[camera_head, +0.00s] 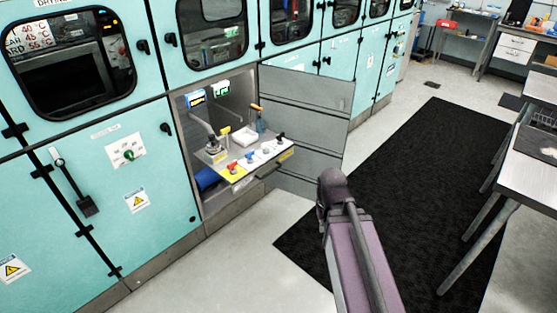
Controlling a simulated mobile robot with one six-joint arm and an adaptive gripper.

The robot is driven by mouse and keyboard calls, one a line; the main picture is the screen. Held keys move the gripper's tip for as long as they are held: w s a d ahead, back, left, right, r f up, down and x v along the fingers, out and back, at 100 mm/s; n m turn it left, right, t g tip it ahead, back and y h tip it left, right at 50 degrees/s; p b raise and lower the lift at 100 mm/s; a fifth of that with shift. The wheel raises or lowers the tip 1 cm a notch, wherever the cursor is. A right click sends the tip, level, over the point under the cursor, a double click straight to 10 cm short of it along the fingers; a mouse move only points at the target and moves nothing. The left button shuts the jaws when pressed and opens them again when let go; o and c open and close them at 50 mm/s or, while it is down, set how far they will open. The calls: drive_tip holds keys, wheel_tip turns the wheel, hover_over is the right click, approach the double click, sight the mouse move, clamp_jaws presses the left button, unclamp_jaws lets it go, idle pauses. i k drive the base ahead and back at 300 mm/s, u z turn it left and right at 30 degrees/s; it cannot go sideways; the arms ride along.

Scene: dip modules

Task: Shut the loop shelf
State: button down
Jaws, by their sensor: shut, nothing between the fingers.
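The loop shelf (262,160) is a light pull-out shelf in an open cabinet bay in the teal wall. It sticks out past the cabinet front. Red, blue and black knobs stand along its front edge, with yellow labels at its ends. A dark handle (268,171) shows at its front. My arm rises from the bottom of the picture to a dark rounded joint, on the floor side of the shelf and apart from it in the picture. My gripper does not show, so its place relative to the shelf cannot be told.
The cabinet's grey door (315,115) stands swung open to the right of the shelf. A black floor mat (420,170) lies to the right. A table (530,175) stands at the right edge. Bare floor (225,265) lies in front of the cabinets.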

sight(245, 139)
drive_tip(key=u, duration=0.2)
drive_tip(key=i, duration=0.95)
